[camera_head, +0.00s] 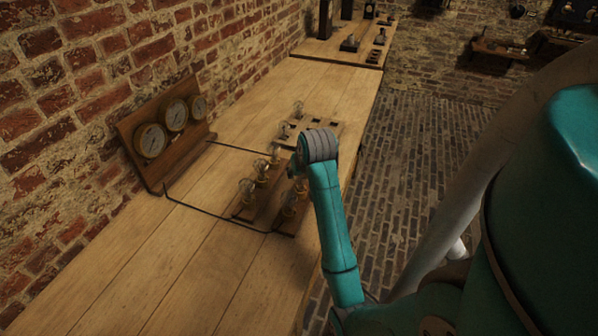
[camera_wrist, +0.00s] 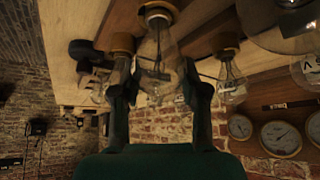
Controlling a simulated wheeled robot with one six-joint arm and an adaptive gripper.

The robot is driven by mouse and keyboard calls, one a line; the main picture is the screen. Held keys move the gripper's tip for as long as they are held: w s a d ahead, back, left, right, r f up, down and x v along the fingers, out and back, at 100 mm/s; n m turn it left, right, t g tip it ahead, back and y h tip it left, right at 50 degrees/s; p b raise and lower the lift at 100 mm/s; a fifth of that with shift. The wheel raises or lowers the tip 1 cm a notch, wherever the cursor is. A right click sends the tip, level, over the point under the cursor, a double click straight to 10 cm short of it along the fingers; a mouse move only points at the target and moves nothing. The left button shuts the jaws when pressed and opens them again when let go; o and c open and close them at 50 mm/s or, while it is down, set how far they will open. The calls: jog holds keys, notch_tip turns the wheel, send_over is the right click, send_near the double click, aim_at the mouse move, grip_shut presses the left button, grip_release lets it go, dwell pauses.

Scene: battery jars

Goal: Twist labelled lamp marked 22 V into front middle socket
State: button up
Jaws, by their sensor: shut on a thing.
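In the wrist view, which is upside down, my gripper (camera_wrist: 157,68) is shut on a clear glass lamp (camera_wrist: 158,50) with a brass base. The lamp's base is at the wooden board (camera_wrist: 190,14); I cannot tell whether it is seated in a socket. Its label cannot be read. In the head view my arm hides the gripper. Several glass lamps with brass bases, such as one at the front left (camera_head: 247,188) and one at the front right (camera_head: 289,209), stand on two wooden strips. The socket under the held lamp is hidden.
Other lamps (camera_wrist: 230,82) stand close around the fingers. A wooden panel with three round gauges (camera_head: 173,115) stands against the brick wall. A board with square holes (camera_head: 325,128) lies farther back. A dark thin frame (camera_head: 215,214) surrounds the strips. The front bench (camera_head: 150,275) is clear.

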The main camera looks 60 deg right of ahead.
jog(key=m+g+h, duration=0.1)
jog(key=m, duration=0.1)
jog(key=shift+m, duration=0.4)
jog(key=shift+s+m+g+h, duration=0.15)
jog(key=shift+m+g, duration=0.3)
jog(key=shift+m, duration=0.25)
jog(key=shift+s+m+g+h, duration=0.15)
jog(key=shift+m+g, duration=0.3)
jog(key=shift+m, duration=0.25)
jog(key=o, duration=1)
jog(key=shift+o, duration=0.2)
jog(key=shift+d, duration=0.1)
